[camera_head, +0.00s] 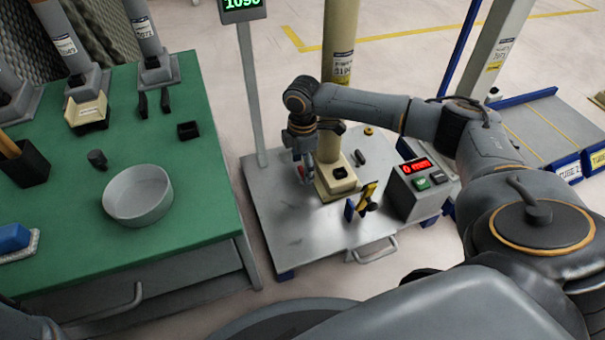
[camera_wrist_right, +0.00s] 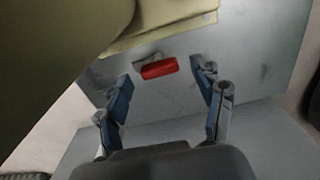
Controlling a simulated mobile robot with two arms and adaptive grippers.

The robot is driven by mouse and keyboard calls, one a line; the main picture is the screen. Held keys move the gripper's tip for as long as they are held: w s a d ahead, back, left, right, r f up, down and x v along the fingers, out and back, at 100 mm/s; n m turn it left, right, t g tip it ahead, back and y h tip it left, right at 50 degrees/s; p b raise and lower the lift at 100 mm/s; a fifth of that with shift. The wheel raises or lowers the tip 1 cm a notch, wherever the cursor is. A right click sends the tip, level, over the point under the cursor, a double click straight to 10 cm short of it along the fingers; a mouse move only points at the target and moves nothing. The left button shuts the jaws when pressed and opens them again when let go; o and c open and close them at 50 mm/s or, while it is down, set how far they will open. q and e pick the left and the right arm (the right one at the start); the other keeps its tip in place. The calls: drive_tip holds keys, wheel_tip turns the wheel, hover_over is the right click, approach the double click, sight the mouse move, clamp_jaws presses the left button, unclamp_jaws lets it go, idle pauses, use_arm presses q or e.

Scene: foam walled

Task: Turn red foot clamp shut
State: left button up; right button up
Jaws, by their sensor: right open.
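The red foot clamp (camera_wrist_right: 159,68) shows in the right wrist view as a short red handle on a grey metal plate, beside the pale yellow foot of a post. A bit of red (camera_head: 301,173) shows at the same foot in the head view, mostly hidden by my gripper. My right gripper (camera_wrist_right: 163,86) is open, its blue-padded fingers spread to either side of the handle in the wrist view, with no contact seen. In the head view the right gripper (camera_head: 307,168) points down on the left of the post's foot. My left gripper is not in view.
The pale yellow post (camera_head: 338,45) rises from the metal cart (camera_head: 310,240). A control box (camera_head: 420,185) with a red display and a blue and yellow piece (camera_head: 362,201) stand right of the foot. A green table (camera_head: 205,215) with a round bowl (camera_head: 138,196) is at left.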

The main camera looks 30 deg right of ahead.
drive_tip(key=shift+f, duration=0.5)
